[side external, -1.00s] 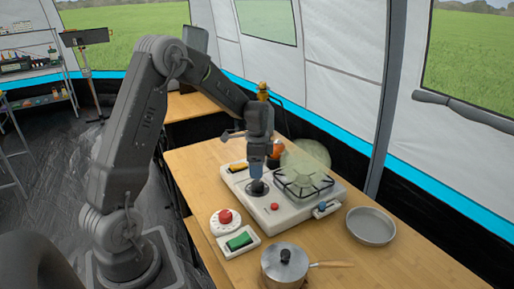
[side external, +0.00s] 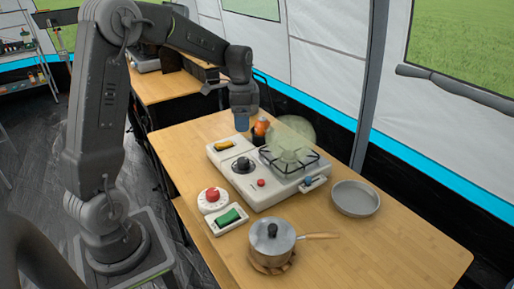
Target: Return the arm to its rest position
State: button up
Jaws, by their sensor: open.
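My arm reaches in from the left over the wooden table, and my gripper (side external: 242,122) hangs above the far left part of the stove, pointing down. It is open and holds nothing that I can see; its fingertips are small in this view. The white stove (side external: 262,178) has a black knob (side external: 243,165) on its left side, below and apart from my gripper. A burner grate (side external: 290,160) is on its right side.
A lidded pot (side external: 272,243) stands at the table's front, and a grey pan (side external: 356,198) lies to the right. A red-knobbed dial (side external: 212,198) and a green-switch box (side external: 227,218) sit left of the stove. An orange object (side external: 261,127) stands behind it, close to my gripper. The table's right front is clear.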

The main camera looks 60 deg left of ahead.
jog(key=s+d+r+n+t, duration=0.3)
jog(key=s+d+r, duration=0.5)
jog(key=d, duration=0.3)
jog(key=s+d+n+t, duration=0.2)
jog(key=s+d, duration=0.5)
jog(key=s, duration=0.5)
jog(key=shift+d+n+t, duration=0.4)
jog(key=shift+n, duration=0.4)
